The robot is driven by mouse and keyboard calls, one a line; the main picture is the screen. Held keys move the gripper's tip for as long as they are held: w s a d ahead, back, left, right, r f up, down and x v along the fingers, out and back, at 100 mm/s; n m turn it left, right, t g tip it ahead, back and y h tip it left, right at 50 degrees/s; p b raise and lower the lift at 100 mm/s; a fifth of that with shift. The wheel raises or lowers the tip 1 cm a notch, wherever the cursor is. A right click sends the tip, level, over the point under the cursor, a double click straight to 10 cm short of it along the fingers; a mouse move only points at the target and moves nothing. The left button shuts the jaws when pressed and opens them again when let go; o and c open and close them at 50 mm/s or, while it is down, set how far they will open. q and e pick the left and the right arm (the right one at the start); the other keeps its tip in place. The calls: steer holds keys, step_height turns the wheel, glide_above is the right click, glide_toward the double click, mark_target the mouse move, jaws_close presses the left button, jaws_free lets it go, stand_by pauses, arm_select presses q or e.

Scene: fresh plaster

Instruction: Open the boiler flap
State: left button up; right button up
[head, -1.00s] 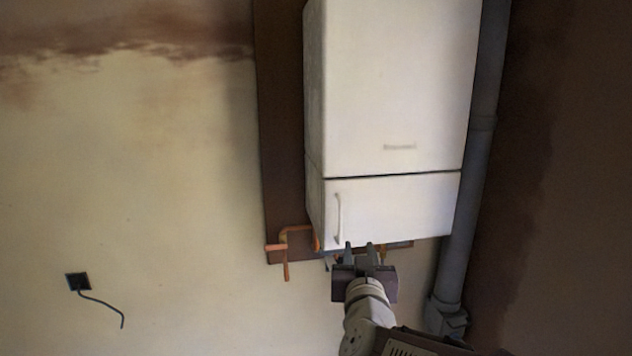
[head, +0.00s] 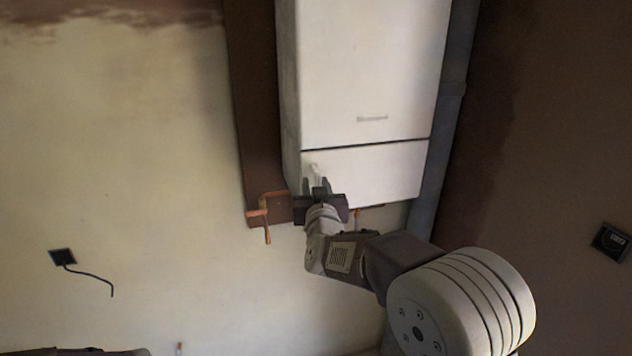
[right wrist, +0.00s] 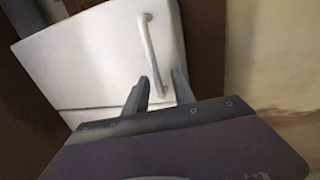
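The white boiler (head: 365,65) hangs on the wall, and its flap (head: 385,175) is the lower front panel. The flap looks closed, with a thin dark seam above it. A white bar handle (head: 316,170) stands upright near the flap's left edge; it also shows in the right wrist view (right wrist: 147,42). My right gripper (head: 317,187) is open at the handle's lower end. In the right wrist view the handle's lower part appears between the two spread fingers (right wrist: 160,78); I cannot tell whether they touch it. My left gripper is not in view.
Copper pipes (head: 265,212) stick out below left of the boiler, close to my right gripper. A grey pipe (head: 437,150) runs down its right side. A socket with a loose cable (head: 63,257) is on the left wall. The wall below the boiler is mostly clear.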

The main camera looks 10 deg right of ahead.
steer(key=shift+d, duration=0.15)
steer(key=shift+d+f, duration=0.1)
steer(key=c, duration=0.4)
steer(key=shift+w, duration=0.1)
jaws_close()
stand_by(0.7)
